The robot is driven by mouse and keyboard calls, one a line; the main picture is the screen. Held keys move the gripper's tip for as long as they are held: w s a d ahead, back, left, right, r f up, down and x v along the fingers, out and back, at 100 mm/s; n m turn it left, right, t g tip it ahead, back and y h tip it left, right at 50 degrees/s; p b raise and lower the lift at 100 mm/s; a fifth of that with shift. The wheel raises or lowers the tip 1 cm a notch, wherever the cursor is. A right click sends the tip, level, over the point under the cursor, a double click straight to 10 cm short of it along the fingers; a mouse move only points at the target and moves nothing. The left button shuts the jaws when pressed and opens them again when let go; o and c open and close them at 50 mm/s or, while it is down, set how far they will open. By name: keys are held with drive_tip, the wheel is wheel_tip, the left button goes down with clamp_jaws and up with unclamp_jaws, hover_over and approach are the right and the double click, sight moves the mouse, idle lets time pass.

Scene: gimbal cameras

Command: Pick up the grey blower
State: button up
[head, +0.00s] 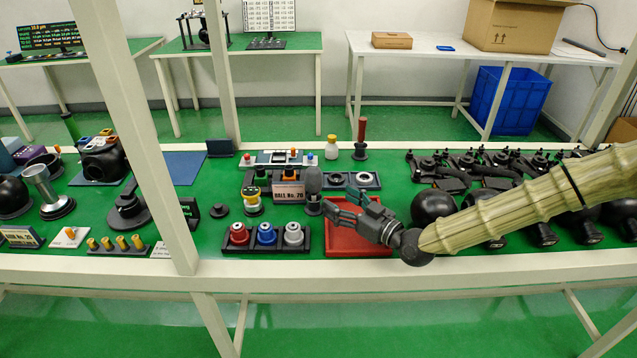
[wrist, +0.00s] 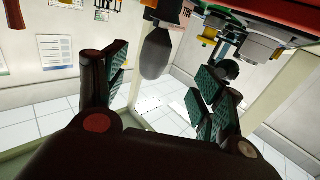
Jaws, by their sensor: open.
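The grey blower (head: 313,181) has a dark grey rounded bulb and stands upright near the middle of the green table, left of the red tray. My gripper (head: 338,205) is open and empty, low over the red tray, with its fingers pointing left toward the blower. A small gap seems to remain between fingertips and blower. In the wrist view, which looks upside down, the blower (wrist: 155,54) hangs from the top, between my gripper's fingers (wrist: 163,72) and nearer the left one. The depth between them is hard to judge there.
The red tray (head: 358,247) lies under my gripper. A sign (head: 288,191) stands close left of the blower. A rack with red, blue and silver pieces (head: 265,249) stands in front left. Black round items (head: 433,206) crowd the right. A white post (head: 147,130) crosses at left.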

sight(320, 188)
drive_tip(key=shift+w+d+p+x, duration=0.15)
drive_tip(key=shift+p+x, duration=0.05)
drive_tip(key=shift+x, duration=1.2)
drive_tip(key=shift+w+d+p+x, duration=0.15)
drive_tip(key=shift+p+x, duration=0.05)
drive_tip(key=shift+x, duration=1.2)
drive_tip(key=shift+f+p+x, duration=0.1)
drive_tip(key=shift+p+x, duration=0.3)
drive_tip(key=shift+x, duration=0.95)
drive_tip(key=shift+f+p+x, duration=0.15)
drive_tip(key=shift+p+x, duration=0.2)
drive_tip(key=shift+x, duration=1)
drive_tip(key=shift+s, duration=0.1)
drive_tip(key=c, duration=1.2)
